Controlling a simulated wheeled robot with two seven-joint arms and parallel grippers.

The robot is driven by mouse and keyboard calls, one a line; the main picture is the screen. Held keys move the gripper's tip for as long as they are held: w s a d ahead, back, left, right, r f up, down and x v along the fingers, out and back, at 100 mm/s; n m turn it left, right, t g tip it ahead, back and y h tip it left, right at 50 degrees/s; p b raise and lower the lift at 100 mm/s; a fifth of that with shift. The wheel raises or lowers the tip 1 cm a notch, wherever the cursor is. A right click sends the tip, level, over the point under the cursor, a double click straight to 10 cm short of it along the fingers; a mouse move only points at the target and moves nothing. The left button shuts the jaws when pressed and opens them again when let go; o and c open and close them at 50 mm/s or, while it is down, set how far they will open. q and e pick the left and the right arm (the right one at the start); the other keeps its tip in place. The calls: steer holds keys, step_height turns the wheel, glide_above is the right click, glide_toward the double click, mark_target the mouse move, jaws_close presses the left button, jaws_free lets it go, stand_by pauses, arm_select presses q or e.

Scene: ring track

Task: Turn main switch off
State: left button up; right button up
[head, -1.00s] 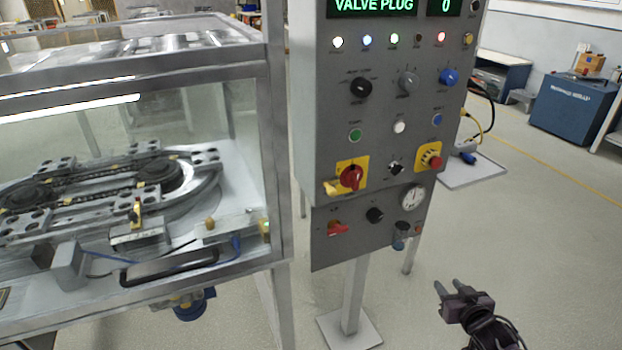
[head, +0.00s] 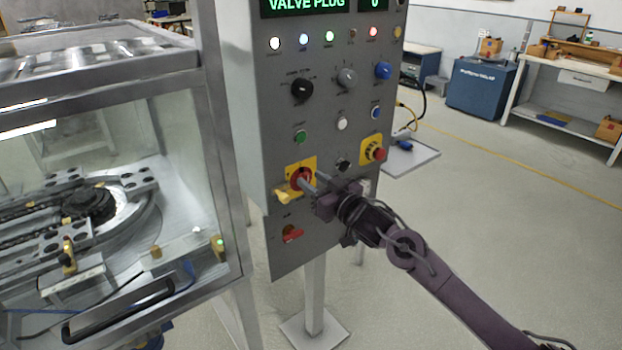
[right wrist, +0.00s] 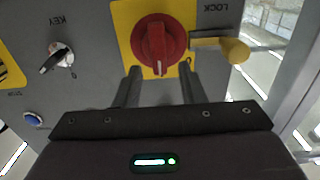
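The main switch is a red rotary knob (head: 301,178) on a yellow plate on the grey control panel (head: 330,110). In the right wrist view the red knob (right wrist: 158,45) fills the upper middle, with its ridge roughly upright in the picture. My right gripper (head: 316,181) is at the switch, its fingers pointing at the panel. In the right wrist view its two fingers (right wrist: 160,75) are apart, with the tips just below the knob and to either side of it. They do not clearly touch it. My left gripper is not in view.
A red lever (head: 292,233) sits below. A glass-walled machine (head: 100,190) stands at the left.

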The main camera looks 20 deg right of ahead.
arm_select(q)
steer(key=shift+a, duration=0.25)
arm_select(e)
steer(key=shift+w+a, duration=0.15)
steer(key=shift+w, duration=0.3)
steer(key=shift+c, duration=0.2)
jaws_close()
